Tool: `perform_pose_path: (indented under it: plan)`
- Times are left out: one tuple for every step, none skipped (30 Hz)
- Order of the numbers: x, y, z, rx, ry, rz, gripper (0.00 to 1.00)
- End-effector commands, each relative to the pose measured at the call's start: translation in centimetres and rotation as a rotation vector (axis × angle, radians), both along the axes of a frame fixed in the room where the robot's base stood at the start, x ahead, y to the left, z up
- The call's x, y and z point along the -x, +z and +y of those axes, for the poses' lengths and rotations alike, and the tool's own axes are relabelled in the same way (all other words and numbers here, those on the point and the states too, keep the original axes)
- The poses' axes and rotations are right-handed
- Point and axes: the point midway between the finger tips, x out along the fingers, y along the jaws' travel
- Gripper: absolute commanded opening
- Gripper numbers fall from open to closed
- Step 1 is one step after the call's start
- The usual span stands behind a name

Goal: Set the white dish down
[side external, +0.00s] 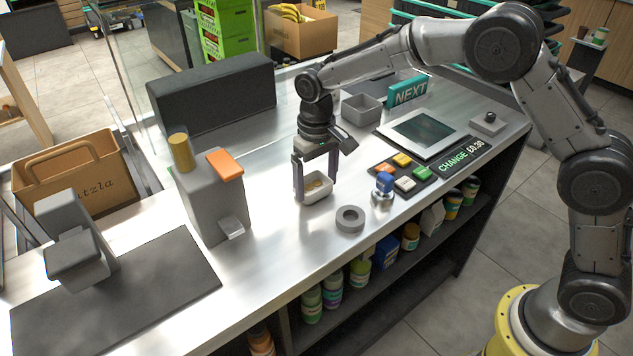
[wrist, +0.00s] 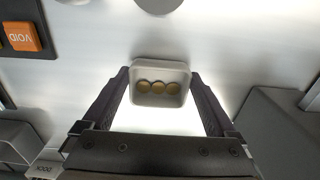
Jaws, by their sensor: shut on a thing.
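The white dish (side external: 318,197) is a small squarish tray in the side view, close to the steel counter; I cannot tell if it touches. In the wrist view, the white dish (wrist: 160,67) holds 3 round gold pieces (wrist: 158,87) in a row. My gripper (side external: 315,192) points down with its fingers on either side of the dish. In the wrist view, my gripper (wrist: 161,103) is shut on the dish, one dark finger at each side. The dish looks level.
A grey ring (side external: 350,219) lies just in front of the dish. A blue-topped stamp (side external: 384,187) and coloured buttons (side external: 403,160) are to the right. A grey dispenser (side external: 213,195) with an orange top stands left. A grey open bin (side external: 361,108) is behind.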

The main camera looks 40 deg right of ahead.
Motion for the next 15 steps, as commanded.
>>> perform_pose_path:
  plan:
    - [0.0, -0.33, 0.0, 0.0, 0.0, 0.0, 0.28]
    - [-0.01, -0.4, 0.0, 0.0, 0.0, -0.001, 0.28]
    - [-0.02, -0.4, 0.01, -0.001, 0.0, -0.002, 0.28]
    - [-0.02, -0.37, 0.01, -0.001, 0.0, -0.002, 0.28]
    - [-0.02, -0.36, 0.01, -0.001, 0.0, -0.002, 0.28]
    - [-0.01, -0.36, 0.0, -0.001, 0.0, -0.002, 0.28]
    - [-0.01, -0.36, 0.0, -0.001, 0.0, -0.002, 0.28]
    - [-0.01, -0.36, 0.0, 0.0, 0.0, -0.002, 0.28]
    - [0.0, -0.41, 0.0, 0.0, 0.0, -0.001, 0.28]
    - [0.01, -0.49, 0.0, 0.0, 0.0, -0.001, 0.28]
    - [0.01, -0.58, 0.0, 0.0, 0.0, -0.001, 0.28]
    - [0.02, -0.69, 0.0, 0.0, 0.0, -0.001, 0.28]
    - [0.03, -0.74, -0.01, 0.0, 0.0, 0.0, 0.94]
    - [0.02, -0.71, -0.01, 0.0, 0.0, -0.001, 1.0]
    - [0.02, -0.71, -0.01, 0.0, 0.0, 0.0, 1.0]
